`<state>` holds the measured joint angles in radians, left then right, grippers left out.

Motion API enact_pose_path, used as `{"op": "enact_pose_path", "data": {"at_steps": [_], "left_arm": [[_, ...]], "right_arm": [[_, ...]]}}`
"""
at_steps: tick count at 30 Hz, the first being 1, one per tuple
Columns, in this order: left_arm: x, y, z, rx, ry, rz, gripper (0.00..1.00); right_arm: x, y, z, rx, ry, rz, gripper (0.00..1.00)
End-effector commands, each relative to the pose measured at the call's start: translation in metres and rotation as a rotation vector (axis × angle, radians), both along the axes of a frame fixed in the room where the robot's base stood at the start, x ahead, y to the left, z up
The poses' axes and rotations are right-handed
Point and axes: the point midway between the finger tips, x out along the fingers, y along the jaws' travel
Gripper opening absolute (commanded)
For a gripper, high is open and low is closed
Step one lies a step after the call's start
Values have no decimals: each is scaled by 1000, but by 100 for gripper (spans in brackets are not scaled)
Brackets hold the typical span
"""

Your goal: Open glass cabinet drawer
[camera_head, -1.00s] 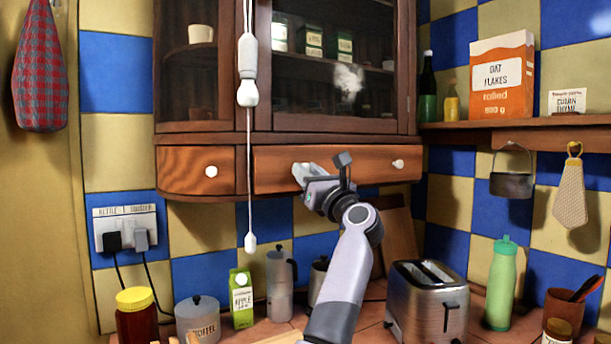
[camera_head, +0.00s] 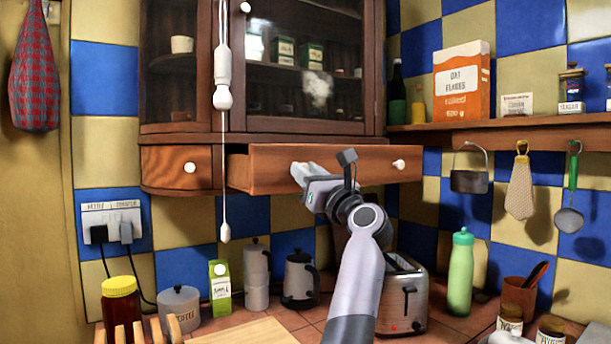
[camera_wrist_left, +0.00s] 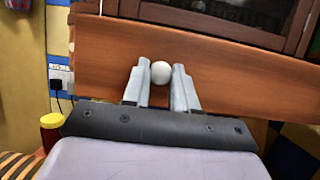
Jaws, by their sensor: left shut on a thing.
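The glass cabinet (camera_head: 300,125) hangs on the wall, its glass doors closed. Its wide wooden drawer (camera_head: 270,166) is pulled out partway; its left side shows in front of the cabinet. The drawer has a white knob at its right end (camera_head: 399,164) and another at my gripper. My left gripper (camera_head: 298,172) is at that left knob. In the left wrist view the round white knob (camera_wrist_left: 160,72) sits between the two fingers, which are shut on it. The small drawer (camera_head: 188,167) to the left is closed. My right gripper is not in view.
Below stand a toaster (camera_head: 402,297), a kettle (camera_head: 299,280), a green bottle (camera_head: 460,275) and a juice carton (camera_head: 220,287) on the counter. A white pull cord (camera_head: 223,150) hangs in front of the cabinet. A shelf (camera_head: 510,132) with an oat box is at right.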

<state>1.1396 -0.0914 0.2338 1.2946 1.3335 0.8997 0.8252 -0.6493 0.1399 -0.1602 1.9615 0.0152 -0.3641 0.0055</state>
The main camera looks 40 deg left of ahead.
Motion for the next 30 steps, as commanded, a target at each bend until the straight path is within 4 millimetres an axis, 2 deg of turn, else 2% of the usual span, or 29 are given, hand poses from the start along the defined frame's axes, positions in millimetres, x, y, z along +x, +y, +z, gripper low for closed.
{"op": "enact_pose_path", "data": {"at_steps": [19,20,21,22,30], "left_arm": [[-1,-5,1,1,-1,0,0],[-1,-5,1,1,-1,0,33],[-1,-5,1,1,-1,0,46],[-1,-5,1,1,-1,0,52],[-1,-5,0,1,-1,0,52]], "right_arm": [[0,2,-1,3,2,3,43],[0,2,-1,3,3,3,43],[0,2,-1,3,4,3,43],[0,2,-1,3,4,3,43],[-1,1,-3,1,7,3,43]]}}
